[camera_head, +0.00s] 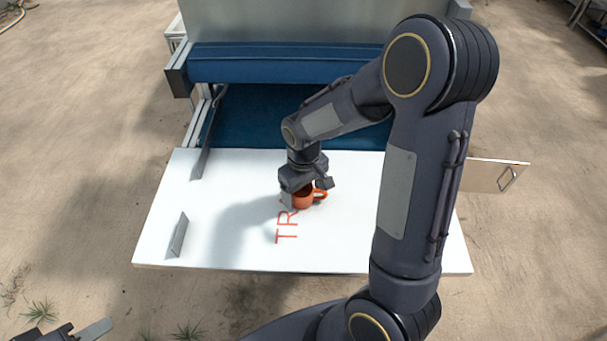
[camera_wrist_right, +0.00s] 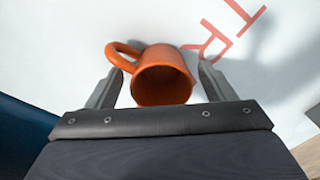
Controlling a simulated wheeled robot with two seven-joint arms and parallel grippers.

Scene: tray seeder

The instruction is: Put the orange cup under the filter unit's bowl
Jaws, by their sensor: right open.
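The orange cup (camera_head: 303,201) stands on the white table, with its handle to the right in the head view. In the right wrist view the cup (camera_wrist_right: 163,77) lies between the two fingers, its dark mouth facing the camera and its handle at upper left. My right gripper (camera_head: 306,189) is open just over and around the cup; small gaps show between cup and fingers. A small part of my left gripper (camera_head: 88,330) shows at the bottom left corner, its jaw opening unclear. I see no filter unit or bowl in either view.
The white table (camera_head: 240,257) has red letters on it and a small upright grey plate (camera_head: 178,236) at left. Behind it is a machine with a blue roller (camera_head: 270,62) and blue bed (camera_head: 245,110). A panel with a handle (camera_head: 485,175) sticks out right.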

